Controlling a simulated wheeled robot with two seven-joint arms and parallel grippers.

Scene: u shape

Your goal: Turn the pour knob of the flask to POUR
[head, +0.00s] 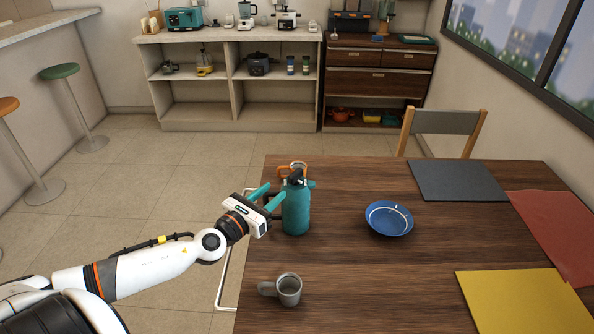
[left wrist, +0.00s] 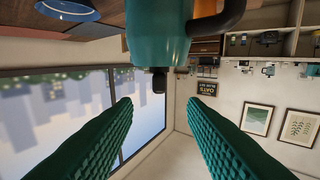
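The teal flask (head: 295,212) stands upright near the left edge of the wooden table. Its dark knob (head: 296,174) is on top, and a dark handle is on its side. The left wrist view is upside down; it shows the flask body (left wrist: 155,35) and the small black knob (left wrist: 159,82) ahead of the fingertips. My left gripper (head: 278,191) is at the left of the flask's top, with its green fingers spread. The fingers (left wrist: 160,102) are open and empty, apart from the knob. Markings on the knob cannot be read. My right gripper is not in view.
A grey mug (head: 289,291) stands in front of the flask. An orange object (head: 284,171) is just behind it, partly hidden. A blue bowl (head: 389,219) sits to the right. Grey (head: 457,181), red (head: 560,232) and yellow (head: 515,302) mats lie further right.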

